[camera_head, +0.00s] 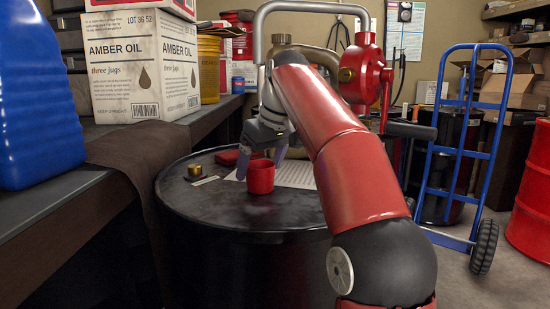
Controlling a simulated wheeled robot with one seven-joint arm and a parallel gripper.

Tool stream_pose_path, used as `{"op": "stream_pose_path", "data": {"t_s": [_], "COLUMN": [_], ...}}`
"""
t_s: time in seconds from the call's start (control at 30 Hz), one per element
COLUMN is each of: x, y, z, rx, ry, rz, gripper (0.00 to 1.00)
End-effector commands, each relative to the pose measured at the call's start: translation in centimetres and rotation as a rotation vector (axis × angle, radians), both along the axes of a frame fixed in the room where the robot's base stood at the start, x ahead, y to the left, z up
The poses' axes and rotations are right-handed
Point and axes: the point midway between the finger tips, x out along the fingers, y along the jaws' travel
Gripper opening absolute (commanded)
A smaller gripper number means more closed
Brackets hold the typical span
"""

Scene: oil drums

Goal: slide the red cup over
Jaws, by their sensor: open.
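The red cup (261,177) stands upright on the black drum top (225,212), right of the middle of its visible surface. My gripper (262,164) comes down from above at the cup, with one finger seen to the left of the cup and one at its right rear. The jaws are open. I cannot tell whether either finger touches the cup. My red arm crosses the right part of the drum top and hides some of it.
A small brass cap (195,171) and a dark red item (227,157) lie on the drum. A printed sheet (297,174) lies behind the cup. A workbench with a brown cloth (140,150), blue jug (40,95) and white carton (140,65) flanks the left. The drum's front area is clear.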

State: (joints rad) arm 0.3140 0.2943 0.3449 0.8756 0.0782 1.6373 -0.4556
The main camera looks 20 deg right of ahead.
Motion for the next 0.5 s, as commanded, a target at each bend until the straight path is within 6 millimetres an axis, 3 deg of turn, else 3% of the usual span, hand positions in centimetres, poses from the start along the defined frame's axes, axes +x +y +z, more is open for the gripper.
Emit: {"op": "stream_pose_path", "data": {"t_s": [0.03, 0.2, 0.5], "x": [0.2, 0.8, 1.0], "y": [0.1, 0.4, 0.5], "z": [-1.1, -2.5, -2.9], "rx": [0.0, 0.0, 0.0], "ry": [0.0, -0.001, -0.001], "rz": [0.0, 0.0, 0.0], "gripper": [0.83, 0.83, 0.83]}}
